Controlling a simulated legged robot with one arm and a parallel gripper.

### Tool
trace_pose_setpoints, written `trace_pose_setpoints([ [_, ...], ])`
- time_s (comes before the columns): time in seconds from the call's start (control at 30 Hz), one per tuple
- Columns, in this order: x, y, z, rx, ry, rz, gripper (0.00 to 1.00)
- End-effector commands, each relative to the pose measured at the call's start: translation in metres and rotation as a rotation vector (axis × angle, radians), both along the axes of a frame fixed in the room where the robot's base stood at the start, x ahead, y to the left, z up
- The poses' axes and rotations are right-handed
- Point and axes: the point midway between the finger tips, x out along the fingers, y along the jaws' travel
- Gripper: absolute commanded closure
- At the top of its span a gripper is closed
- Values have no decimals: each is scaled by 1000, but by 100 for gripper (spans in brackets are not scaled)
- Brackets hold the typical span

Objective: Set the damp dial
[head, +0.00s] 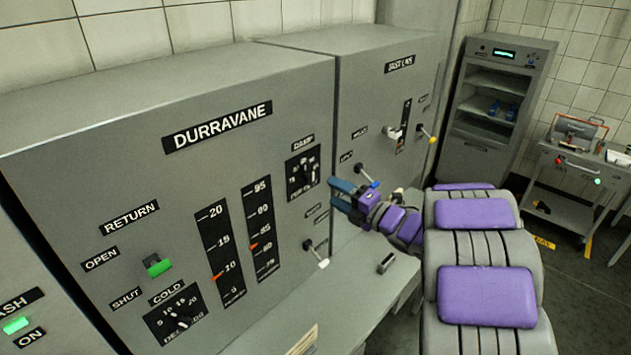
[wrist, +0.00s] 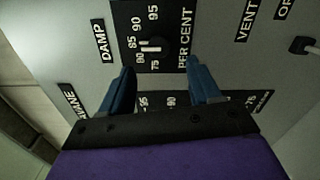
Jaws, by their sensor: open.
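The damp dial is a black square plate with white numbers and a small knob with a white mark. It sits on the upper right of the grey DURRAVANE panel in the head view (head: 302,172) and at the top middle of the wrist view (wrist: 150,46). The white mark lies near 80 to 85, but I cannot read it exactly. My gripper (head: 336,194) is open and empty, just right of the dial in the head view. In the wrist view its blue fingers (wrist: 160,72) stand apart, below the knob in the picture, not around it.
A lever labelled VENT (head: 316,254) sticks out below the dial. Two upright scales (head: 262,228), a COLD dial (head: 172,319) and a green RETURN lever (head: 157,265) are left. The neighbouring cabinet has a blue-tipped lever (head: 367,175) close to my gripper. A ledge runs below.

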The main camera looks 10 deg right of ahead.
Motion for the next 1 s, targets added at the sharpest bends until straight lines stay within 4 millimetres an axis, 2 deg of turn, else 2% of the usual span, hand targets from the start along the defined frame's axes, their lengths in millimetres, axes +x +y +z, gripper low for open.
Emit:
trace_pose_setpoints([
  [0.2,33,26,1,1,-2,4,38],
  [0.43,57,43,1,0,-1,2,38],
  [0.6,64,48,1,-3,-1,0,38],
  [0.87,65,48,0,-3,0,-1,38],
  [1.0,65,48,0,-3,0,-1,49],
])
